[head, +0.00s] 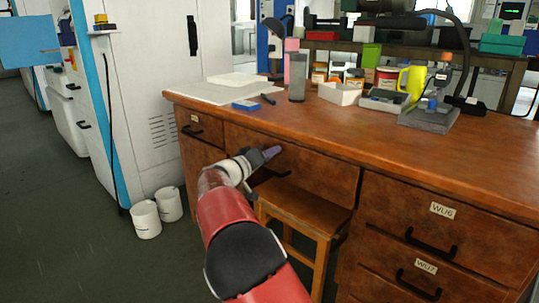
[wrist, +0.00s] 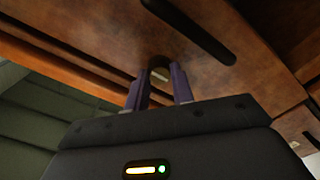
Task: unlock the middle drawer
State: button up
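The middle drawer (head: 318,174) is the wide drawer front above the stool in the wooden desk, and it is closed. In the wrist view its brown front (wrist: 105,28) fills the top, with a dark bar handle (wrist: 190,28). My gripper (head: 274,151) is at the drawer front, near its upper left part. In the wrist view the two purple fingers of my gripper (wrist: 161,80) stand on either side of a dark, loop-shaped key head (wrist: 160,62) and seem to touch it. The lock itself is hidden behind the key head and fingers.
A wooden stool (head: 305,208) stands under the drawer. Drawers labelled WU6 (head: 443,210) and WU7 (head: 425,266) are at the right, and a small drawer (head: 200,126) at the left. White buckets (head: 146,220) stand on the floor. The desktop holds several items.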

jog(key=c, duration=0.4)
jog(key=shift+n, duration=0.4)
jog(key=n, duration=0.3)
jog(key=n+p, duration=0.1)
jog(key=n, duration=0.3)
jog(key=shift+r+p, duration=0.1)
jog(key=shift+p, duration=0.3)
jog(key=n+p, duration=0.3)
jog(key=n, duration=0.2)
jog(key=shift+n+p, duration=2)
jog(key=shift+n, duration=0.6)
